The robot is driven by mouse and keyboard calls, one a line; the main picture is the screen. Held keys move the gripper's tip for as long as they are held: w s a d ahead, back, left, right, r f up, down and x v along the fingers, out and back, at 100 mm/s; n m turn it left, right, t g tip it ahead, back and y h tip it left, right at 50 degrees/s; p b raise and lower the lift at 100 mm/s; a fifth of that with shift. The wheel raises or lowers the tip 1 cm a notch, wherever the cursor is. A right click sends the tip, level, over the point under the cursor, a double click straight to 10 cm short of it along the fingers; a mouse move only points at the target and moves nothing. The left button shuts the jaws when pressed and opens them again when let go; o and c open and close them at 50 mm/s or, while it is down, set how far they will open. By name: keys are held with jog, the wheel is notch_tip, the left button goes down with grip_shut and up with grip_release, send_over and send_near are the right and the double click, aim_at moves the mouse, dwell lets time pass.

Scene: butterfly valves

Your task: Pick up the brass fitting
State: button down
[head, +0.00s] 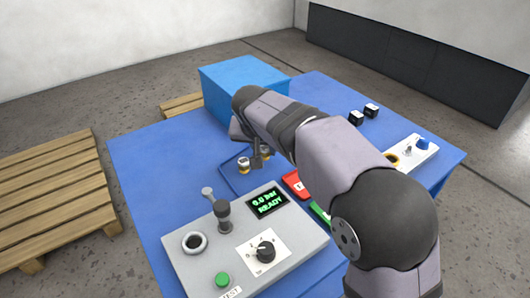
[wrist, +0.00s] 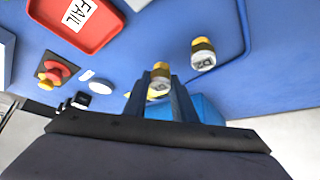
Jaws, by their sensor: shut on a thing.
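My gripper (head: 257,160) is shut on a fitting (head: 266,152) with brass and dark bands and a grey marked end. In the wrist view this fitting (wrist: 159,80) sits between the two fingertips (wrist: 165,90), which hide part of it. A second, similar fitting (head: 243,165) stands just left of the gripper in the head view, apart from it. In the wrist view the second fitting (wrist: 203,54) is to the right of the fingers. Whether the held fitting is clear of the surface cannot be told.
A blue tray (head: 232,182) lies beneath. A red FAIL tray (wrist: 85,40) and a green tray (head: 320,213) are close by. A grey control panel (head: 190,268) stands in front, a blue box (head: 245,80) behind, and a small white panel (head: 412,158) at right.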

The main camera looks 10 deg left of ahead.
aim_at(265, 147)
notch_tip(265, 147, up, 8)
jog(key=shift+r+p, duration=0.1)
jog(key=shift+p, duration=0.4)
